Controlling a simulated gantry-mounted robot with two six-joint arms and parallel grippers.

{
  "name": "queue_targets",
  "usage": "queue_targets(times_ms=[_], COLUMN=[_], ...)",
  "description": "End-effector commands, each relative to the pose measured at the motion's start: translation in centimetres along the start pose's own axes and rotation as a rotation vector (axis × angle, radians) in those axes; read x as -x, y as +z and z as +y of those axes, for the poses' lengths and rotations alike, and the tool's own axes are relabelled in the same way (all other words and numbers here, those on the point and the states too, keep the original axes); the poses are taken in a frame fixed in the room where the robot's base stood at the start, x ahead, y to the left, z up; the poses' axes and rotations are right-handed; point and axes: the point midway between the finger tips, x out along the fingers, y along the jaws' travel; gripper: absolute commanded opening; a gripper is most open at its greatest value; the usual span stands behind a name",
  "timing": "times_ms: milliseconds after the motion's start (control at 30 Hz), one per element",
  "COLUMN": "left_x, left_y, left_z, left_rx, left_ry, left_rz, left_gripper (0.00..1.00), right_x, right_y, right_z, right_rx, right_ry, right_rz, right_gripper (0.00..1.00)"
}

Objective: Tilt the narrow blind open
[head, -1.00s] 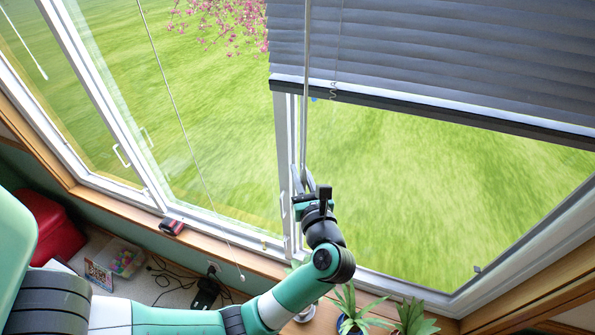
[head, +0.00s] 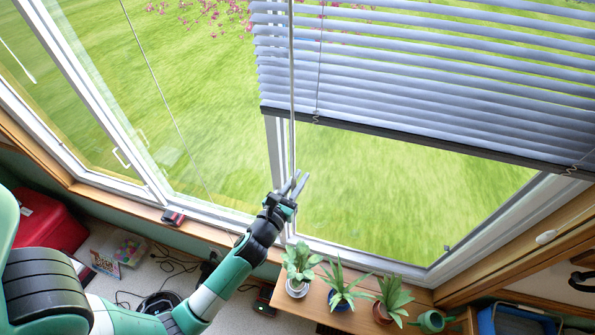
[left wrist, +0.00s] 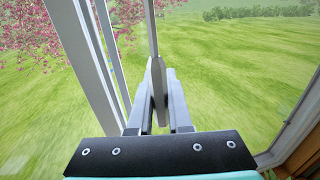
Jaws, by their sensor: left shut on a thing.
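The blind (head: 420,75) hangs over the upper part of the right window. Its pale slats are tilted, with green lawn showing through the gaps between them. A thin grey tilt wand (head: 292,90) hangs down at the blind's left end. My left gripper (head: 297,184) is shut on the wand's lower end, just in front of the window post. In the left wrist view the wand (left wrist: 152,30) runs down between the two fingers of my left gripper (left wrist: 160,100). My right gripper is not in view.
A green watering can (head: 432,321) is at the right. A red case (head: 45,225) and cables lie at the lower left. A pull cord (head: 165,80) hangs at the left window.

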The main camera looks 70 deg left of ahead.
Motion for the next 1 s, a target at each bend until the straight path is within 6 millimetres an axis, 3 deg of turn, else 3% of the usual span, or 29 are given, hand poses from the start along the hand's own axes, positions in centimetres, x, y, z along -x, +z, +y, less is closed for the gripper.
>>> queue_targets(times_ms=[700, 733, 867, 1000], left_x=[-0.05, -0.05, -0.05, -0.04], left_y=[-0.11, -0.12, -0.11, -0.08], left_z=[-0.18, -0.18, -0.19, -0.19], left_rx=[-0.002, -0.002, -0.002, -0.002], left_ry=[-0.059, -0.059, -0.059, -0.059], left_rz=[0.002, 0.002, 0.002, 0.001], left_gripper=[0.00, 0.20, 0.44, 0.47], right_x=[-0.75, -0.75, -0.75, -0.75], right_y=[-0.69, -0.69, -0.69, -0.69], right_z=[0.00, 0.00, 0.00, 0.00], right_rx=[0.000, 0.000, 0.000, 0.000], right_ry=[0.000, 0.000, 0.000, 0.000], right_rz=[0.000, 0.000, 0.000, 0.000], right_gripper=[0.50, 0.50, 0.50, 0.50])
